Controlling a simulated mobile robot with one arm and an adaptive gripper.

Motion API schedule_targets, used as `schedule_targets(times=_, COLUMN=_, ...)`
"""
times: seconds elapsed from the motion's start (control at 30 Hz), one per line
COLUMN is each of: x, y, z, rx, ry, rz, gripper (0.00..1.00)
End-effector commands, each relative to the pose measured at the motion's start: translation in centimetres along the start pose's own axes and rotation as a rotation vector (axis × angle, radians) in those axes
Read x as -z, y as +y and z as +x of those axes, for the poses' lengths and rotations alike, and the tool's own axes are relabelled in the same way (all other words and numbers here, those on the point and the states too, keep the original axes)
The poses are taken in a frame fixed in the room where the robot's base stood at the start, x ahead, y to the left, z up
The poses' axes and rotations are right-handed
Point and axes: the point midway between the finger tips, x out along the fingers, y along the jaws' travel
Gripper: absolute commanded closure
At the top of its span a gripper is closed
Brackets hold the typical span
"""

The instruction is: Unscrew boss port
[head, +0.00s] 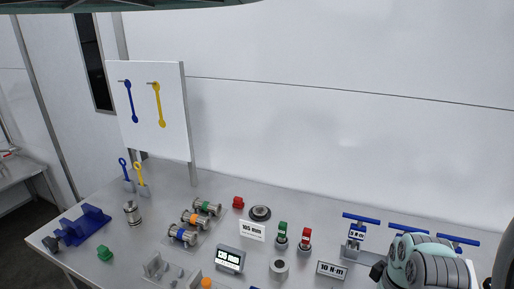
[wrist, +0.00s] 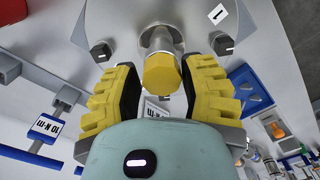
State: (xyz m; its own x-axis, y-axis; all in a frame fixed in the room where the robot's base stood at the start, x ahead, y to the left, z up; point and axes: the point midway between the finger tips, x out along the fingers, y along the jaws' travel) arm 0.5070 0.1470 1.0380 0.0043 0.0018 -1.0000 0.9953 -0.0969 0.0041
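The boss port shows in the wrist view as a yellow hexagonal cap (wrist: 161,74) on a short metal stub (wrist: 160,40). The stub comes out of a grey fixture (wrist: 130,14). My gripper (wrist: 160,66) has yellow padded fingers. They are open, one on each side of the cap, with a visible gap to it on both sides. The cap lies between the fingertips, in front of my palm. How far it sits from the fingers in depth is hard to tell. In the head view neither the gripper nor the cap can be made out; only my arm shows at lower right.
Dark square-ended knobs (wrist: 101,51) and (wrist: 223,43) flank the stub on the fixture. Blue-handled torque tools (wrist: 43,129) lie at left in the wrist view. In the head view, the table (head: 110,195) holds fittings, a blue rack (head: 82,226) and a tool board (head: 155,110).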

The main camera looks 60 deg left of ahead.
Motion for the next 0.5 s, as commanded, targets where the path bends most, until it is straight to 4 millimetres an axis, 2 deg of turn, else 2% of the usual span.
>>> schedule_targets(times=0.27, x=-0.01, y=-0.09, z=0.02, rx=0.003, ry=-0.001, rz=0.011, gripper=0.55)
schedule_targets(times=0.37, x=-0.01, y=-0.12, z=-0.05, rx=0.005, ry=0.0, rz=0.111, gripper=0.55)
schedule_targets(times=0.5, x=-0.1, y=-0.07, z=-0.03, rx=0.005, ry=-0.001, rz=0.331, gripper=0.55)
